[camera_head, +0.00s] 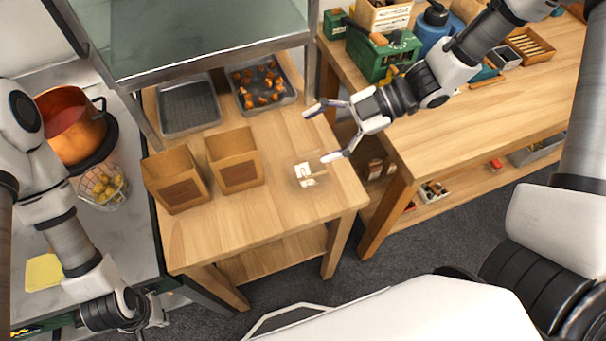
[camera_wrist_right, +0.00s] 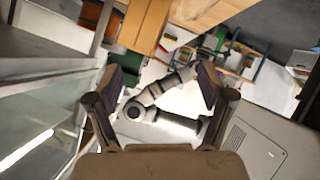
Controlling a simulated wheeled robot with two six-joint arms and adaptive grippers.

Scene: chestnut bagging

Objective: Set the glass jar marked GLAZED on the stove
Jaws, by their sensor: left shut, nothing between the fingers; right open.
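A small clear item with a white label (camera_head: 304,171), seemingly a glass jar, stands near the right end of the wooden table in the head view. I cannot read its label. My right gripper (camera_head: 318,134) is open and empty, above and behind it in the picture, apart from it. The right wrist view shows the spread fingers (camera_wrist_right: 162,82) with nothing between them. The grey metal stove (camera_head: 118,240) is at the left, with a copper pot (camera_head: 72,132) on it. My left gripper (camera_head: 143,325) is shut and empty at the lower left, partly hidden by its own arm.
Two brown boxes (camera_head: 236,172) stand left of the jar. A dark tray (camera_head: 189,106) and a tray of chestnuts (camera_head: 262,84) lie behind, near a glass-topped hood (camera_head: 190,40). A wire basket (camera_head: 103,186) is by the pot. A workbench (camera_head: 450,125) stands right.

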